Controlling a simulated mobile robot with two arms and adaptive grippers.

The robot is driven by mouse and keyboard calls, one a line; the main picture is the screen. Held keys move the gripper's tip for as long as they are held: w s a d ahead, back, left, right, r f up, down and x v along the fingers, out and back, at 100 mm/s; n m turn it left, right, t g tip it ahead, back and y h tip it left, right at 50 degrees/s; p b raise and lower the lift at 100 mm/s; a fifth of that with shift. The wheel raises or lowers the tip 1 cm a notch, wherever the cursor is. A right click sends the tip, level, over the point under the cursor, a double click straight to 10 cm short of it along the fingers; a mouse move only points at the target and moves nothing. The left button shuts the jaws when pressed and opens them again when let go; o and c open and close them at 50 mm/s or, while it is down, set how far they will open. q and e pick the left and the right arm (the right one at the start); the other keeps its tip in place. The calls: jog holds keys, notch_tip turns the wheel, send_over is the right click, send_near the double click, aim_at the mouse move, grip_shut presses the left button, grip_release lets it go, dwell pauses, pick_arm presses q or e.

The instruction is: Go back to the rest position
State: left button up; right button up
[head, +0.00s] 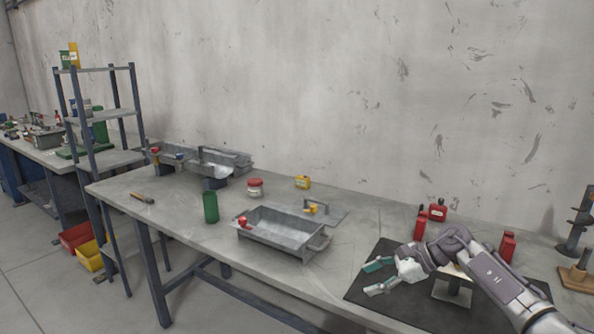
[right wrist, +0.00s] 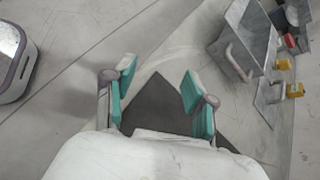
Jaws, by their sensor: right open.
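My right gripper (head: 368,279) reaches in from the lower right in the head view, above the left part of a black mat (head: 372,294). Its two teal fingers are apart with nothing between them. In the right wrist view the open fingers (right wrist: 158,80) frame bare mat (right wrist: 156,104) and table. A metal stand (head: 452,292) on the mat is partly hidden behind my right arm. A dark auger-like upright (head: 578,222) on a wooden base stands at the right edge. My left gripper is not in view.
A grey metal tray (head: 282,238) with a handle sits left of the gripper; it also shows in the right wrist view (right wrist: 240,45). Red bottles (head: 420,226) (head: 507,245) stand behind the mat. A green cylinder (head: 210,207) and a red-lidded jar (head: 255,187) stand farther left.

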jog(key=s+a+m+t+y, duration=0.2)
jog(key=a+m+t+y, duration=0.35)
jog(key=a+m, duration=0.6)
jog(key=s+d+f+m+t+h, duration=0.1)
jog(key=s+d+f+m+h, duration=0.4)
jog(key=m, duration=0.6)
jog(key=s+d+f+m+t+h, duration=0.1)
jog(key=s+d+f+m+h, duration=0.2)
jog(key=s+m+h, duration=0.6)
jog(key=s+d+f+m+t+h, duration=0.15)
jog(key=s+d+f+m, duration=0.3)
jog(key=m, duration=0.85)
jog(key=s+d+f+m+g, duration=0.15)
jog(key=s+m+g, duration=0.25)
jog(key=s, duration=0.7)
jog(key=s+f+m+g, duration=0.3)
jog(key=s+m+g, duration=0.15)
jog(key=s, duration=0.75)
notch_tip(320, 180, down, 28)
jog(key=s+n+g, duration=0.1)
jog(key=g, duration=0.1)
jog(key=s+d+f, duration=0.2)
jog(key=s+f, duration=1.2)
jog(key=s, duration=0.2)
jog(key=shift+s+d+f+g, duration=0.2)
jog(key=shift+d+f+g, duration=0.1)
jog(key=shift+f+g, duration=0.1)
